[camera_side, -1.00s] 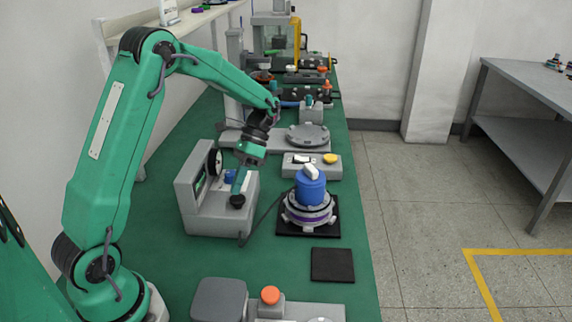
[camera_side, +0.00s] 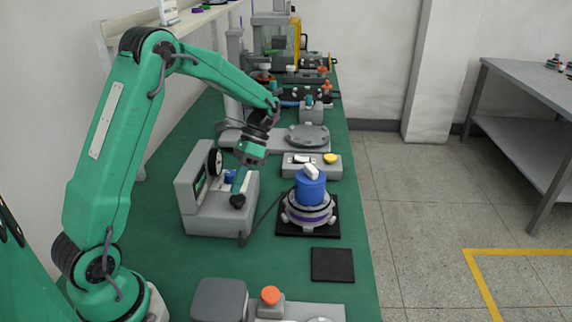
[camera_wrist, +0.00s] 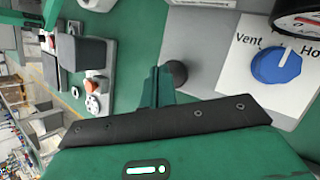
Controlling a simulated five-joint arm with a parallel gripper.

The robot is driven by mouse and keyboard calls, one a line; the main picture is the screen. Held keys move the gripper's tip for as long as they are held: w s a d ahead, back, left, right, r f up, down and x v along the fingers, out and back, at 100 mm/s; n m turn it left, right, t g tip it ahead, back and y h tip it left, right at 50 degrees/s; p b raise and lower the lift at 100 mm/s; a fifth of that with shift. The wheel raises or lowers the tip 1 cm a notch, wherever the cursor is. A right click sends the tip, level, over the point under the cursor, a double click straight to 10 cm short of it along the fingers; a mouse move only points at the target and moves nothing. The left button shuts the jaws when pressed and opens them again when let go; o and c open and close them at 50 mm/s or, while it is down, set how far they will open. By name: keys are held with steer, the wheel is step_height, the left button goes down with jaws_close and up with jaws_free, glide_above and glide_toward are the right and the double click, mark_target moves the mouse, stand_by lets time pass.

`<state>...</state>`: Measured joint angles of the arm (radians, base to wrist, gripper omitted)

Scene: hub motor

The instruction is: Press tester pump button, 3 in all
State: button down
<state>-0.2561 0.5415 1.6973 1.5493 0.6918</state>
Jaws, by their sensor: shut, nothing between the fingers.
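The tester (camera_side: 215,215) is a grey box with a dial gauge (camera_side: 215,161) on its panel. Its pump button (camera_wrist: 177,72) is round and black, and stands by the finger tips in the wrist view; it also shows in the side view (camera_side: 237,201). My gripper (camera_side: 241,186) is shut and empty, pointing down just above the button. I cannot tell whether the tips touch it or how far it is pressed. A blue knob (camera_wrist: 275,65) sits between the labels "Vent" and "Ho…", the latter cut off.
The hub motor (camera_side: 308,213) with a blue cap (camera_side: 311,188) stands on a black mat right of the tester, and a dark hose runs between them. An empty black pad (camera_side: 332,264) lies nearer. A station with an orange button (camera_side: 270,295) stands in front.

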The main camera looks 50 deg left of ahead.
mark_target(240, 197)
steer(key=shift+d+f, duration=0.1)
steer(key=shift+f, duration=1.3)
stand_by(2.2)
steer(key=shift+r, duration=1.4)
steer(key=shift+r, duration=0.1)
steer(key=shift+r, duration=2.45)
